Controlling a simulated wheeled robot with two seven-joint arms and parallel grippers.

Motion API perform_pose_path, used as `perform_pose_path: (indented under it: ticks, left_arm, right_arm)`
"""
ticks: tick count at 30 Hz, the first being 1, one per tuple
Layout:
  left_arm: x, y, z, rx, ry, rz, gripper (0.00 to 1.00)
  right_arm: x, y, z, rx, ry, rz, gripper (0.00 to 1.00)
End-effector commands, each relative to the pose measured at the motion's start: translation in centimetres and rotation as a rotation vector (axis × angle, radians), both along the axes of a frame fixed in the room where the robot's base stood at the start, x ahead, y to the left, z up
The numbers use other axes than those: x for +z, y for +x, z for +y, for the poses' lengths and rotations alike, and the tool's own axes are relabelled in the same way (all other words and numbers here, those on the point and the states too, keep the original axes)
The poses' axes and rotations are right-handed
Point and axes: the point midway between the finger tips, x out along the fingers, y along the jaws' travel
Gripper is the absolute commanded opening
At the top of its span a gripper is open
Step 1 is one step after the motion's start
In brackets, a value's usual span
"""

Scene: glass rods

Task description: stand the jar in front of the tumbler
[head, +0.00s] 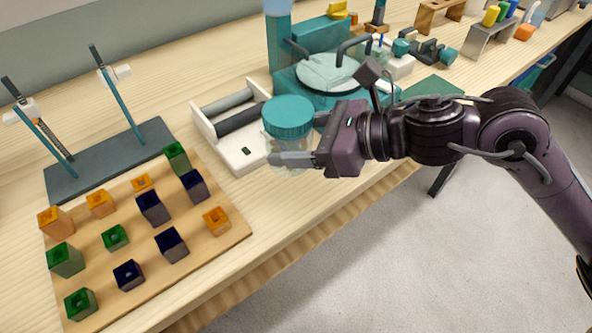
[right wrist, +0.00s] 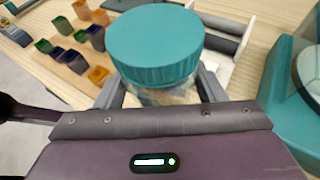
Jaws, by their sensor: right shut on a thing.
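The jar (head: 288,118) is clear with a broad teal screw lid. My right gripper (head: 290,148) is shut around its glass body below the lid and holds it upright. The teal lid fills the upper middle of the right wrist view (right wrist: 155,45), with a finger on each side. The tumbler appears to be the white-framed unit with two dark rollers (head: 239,157), just left of the jar. The jar overlaps its right end in the head view; I cannot tell whether the jar's base touches the table. My left gripper is out of view.
A teal machine with a pale round disc (head: 328,74) stands behind the jar. A wooden board (head: 215,237) with several green, orange and dark blocks lies front left, near a dark base with two rods (head: 110,160). Bare wood (head: 262,205) runs along the front edge.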

Motion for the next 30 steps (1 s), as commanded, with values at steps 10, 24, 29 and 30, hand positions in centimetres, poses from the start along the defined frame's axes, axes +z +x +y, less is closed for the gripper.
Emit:
perform_pose_path:
  ticks: [10, 24, 29, 30]
  left_arm:
    - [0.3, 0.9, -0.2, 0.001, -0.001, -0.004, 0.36]
    - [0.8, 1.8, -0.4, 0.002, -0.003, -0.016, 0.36]
    - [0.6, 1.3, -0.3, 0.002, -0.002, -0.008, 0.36]
    - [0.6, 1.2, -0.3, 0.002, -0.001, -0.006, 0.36]
  right_arm:
    - [-4.3, 0.0, 0.0, -0.002, 0.0, 0.002, 0.31]
    - [-7.3, 0.0, 0.0, 0.0, -0.003, -0.001, 0.65]
    - [-7.3, 0.0, 0.0, -0.001, -0.002, -0.001, 0.85]
    - [-7.2, 0.0, 0.0, -0.001, -0.002, -0.001, 0.85]
